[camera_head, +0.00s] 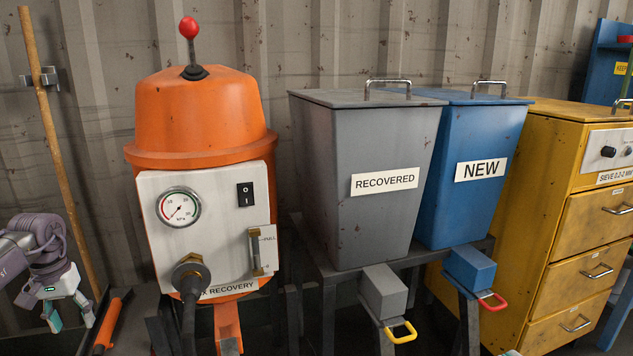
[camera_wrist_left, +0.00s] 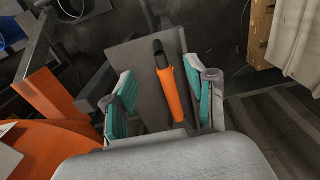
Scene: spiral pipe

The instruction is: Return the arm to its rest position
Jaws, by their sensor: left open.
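My left gripper (camera_head: 70,312) is at the lower left of the head view, with its teal-padded fingers pointing down. In the left wrist view the gripper (camera_wrist_left: 163,105) is open, its two teal pads wide apart with nothing between them. Beyond the fingers, an orange-handled tool (camera_wrist_left: 172,92) lies on a dark grey plate (camera_wrist_left: 125,58); the tool also shows in the head view (camera_head: 107,326), just right of the gripper. The gripper looks apart from the tool.
An orange recovery machine (camera_head: 205,115) with a gauge and hose stands right of the arm. Grey RECOVERED (camera_head: 350,220) and blue NEW (camera_head: 470,210) hoppers and a yellow drawer cabinet (camera_head: 560,150) stand further right. A wooden pole (camera_head: 55,140) leans on the wall behind the arm.

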